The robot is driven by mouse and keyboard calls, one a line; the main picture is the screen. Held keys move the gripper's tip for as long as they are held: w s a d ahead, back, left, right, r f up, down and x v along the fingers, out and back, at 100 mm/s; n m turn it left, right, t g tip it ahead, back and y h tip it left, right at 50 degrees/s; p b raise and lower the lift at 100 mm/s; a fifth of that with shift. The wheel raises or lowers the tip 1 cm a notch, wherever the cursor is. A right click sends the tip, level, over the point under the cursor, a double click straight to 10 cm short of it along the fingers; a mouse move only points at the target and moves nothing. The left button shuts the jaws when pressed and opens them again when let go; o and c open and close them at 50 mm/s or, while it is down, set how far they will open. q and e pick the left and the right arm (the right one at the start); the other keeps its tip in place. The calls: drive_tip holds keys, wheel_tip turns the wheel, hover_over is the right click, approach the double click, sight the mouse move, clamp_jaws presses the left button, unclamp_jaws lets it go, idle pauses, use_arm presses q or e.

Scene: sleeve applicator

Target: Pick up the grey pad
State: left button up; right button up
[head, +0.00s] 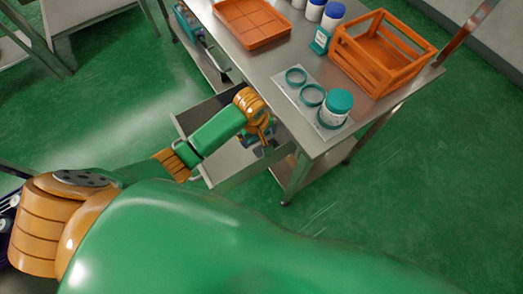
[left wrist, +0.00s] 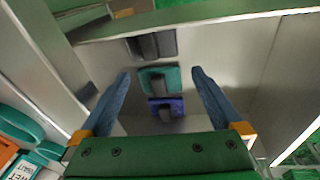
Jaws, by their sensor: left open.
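The grey pad (left wrist: 166,42) lies in an open metal drawer (left wrist: 232,62), near the drawer's wall at the top of the left wrist view. It has a dark raised grip. A teal pad (left wrist: 172,76) and a blue-purple pad (left wrist: 178,104) lie in a row below it in that view. My left gripper (left wrist: 161,73) is open and empty, with its two blue fingers apart on either side of the teal and blue-purple pads in the picture. In the head view my left gripper (head: 266,133) is over the drawer (head: 228,178), and the grey pad cannot be made out there.
The drawer is under a steel table (head: 268,70). On the table are an orange tray (head: 252,22), an orange crate (head: 383,55), a teal-lidded jar (head: 335,108), teal rings (head: 296,76) and blue-lidded bottles (head: 332,14). The drawer walls stand close around my left gripper.

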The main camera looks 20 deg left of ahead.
use_arm(q)
drive_tip(key=shift+s+d+f, duration=0.15)
drive_tip(key=shift+d+f, duration=0.2)
drive_tip(key=shift+d, duration=0.15)
drive_tip(key=f, duration=0.3)
drive_tip(key=d+f+b, duration=0.1)
drive_tip(key=f, duration=0.1)
drive_tip(key=shift+f, duration=0.3)
drive_tip(key=shift+a+f, duration=0.1)
drive_tip(key=shift+f, duration=0.3)
drive_tip(key=c, duration=1.2)
